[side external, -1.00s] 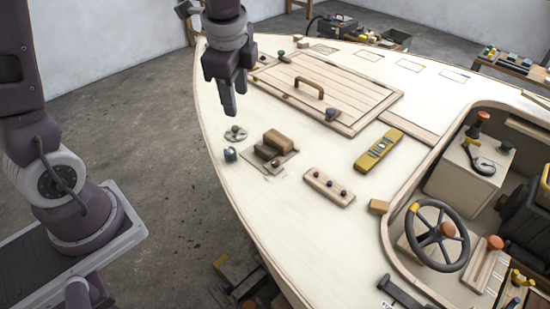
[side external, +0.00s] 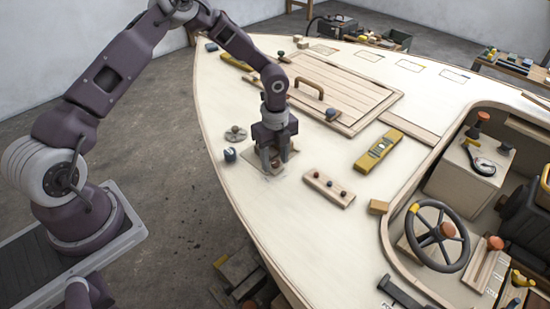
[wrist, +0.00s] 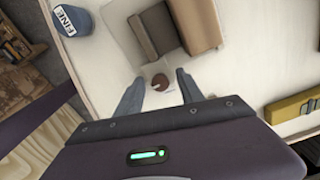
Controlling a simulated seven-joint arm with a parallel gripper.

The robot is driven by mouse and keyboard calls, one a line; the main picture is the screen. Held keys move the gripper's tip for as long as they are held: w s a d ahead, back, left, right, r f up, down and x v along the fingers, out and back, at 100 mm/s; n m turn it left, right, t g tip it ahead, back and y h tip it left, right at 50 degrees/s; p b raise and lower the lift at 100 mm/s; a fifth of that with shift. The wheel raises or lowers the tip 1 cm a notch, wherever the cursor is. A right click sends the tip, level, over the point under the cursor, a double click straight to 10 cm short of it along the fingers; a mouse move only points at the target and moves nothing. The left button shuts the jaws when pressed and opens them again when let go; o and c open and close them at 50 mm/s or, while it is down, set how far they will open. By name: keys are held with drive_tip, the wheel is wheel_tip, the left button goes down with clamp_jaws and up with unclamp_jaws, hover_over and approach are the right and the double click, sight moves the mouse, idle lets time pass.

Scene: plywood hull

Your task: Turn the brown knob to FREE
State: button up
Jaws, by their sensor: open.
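The brown knob (wrist: 160,82) is small and round in the wrist view, on a pale surface with a small white patch just below it. Its markings are too small to read. My gripper (wrist: 158,76) is open, with one finger on each side of the knob and visible gaps between. In the side view my gripper (side external: 275,162) points down at the deck and hides the knob. I cannot tell how far down the fingers reach around it. A grey and tan block (wrist: 180,28) stands just beyond the knob in the wrist view.
A blue cup-like piece marked FINE (wrist: 72,20) stands left of the gripper, also in the side view (side external: 230,155). A round plate with a knob (side external: 236,133) is behind it. A wooden strip with knobs (side external: 329,187) and a yellow level (side external: 378,149) lie to the right.

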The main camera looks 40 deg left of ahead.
clamp_jaws()
drive_tip(key=shift+n, duration=0.3)
drive_tip(key=n, duration=0.3)
drive_tip(key=shift+n, duration=0.3)
drive_tip(key=n, duration=0.4)
drive_tip(key=shift+s+n, duration=0.1)
drive_tip(key=shift+n, duration=0.2)
drive_tip(key=n, duration=0.4)
drive_tip(key=shift+d+n, duration=0.1)
drive_tip(key=shift+n, duration=2.4)
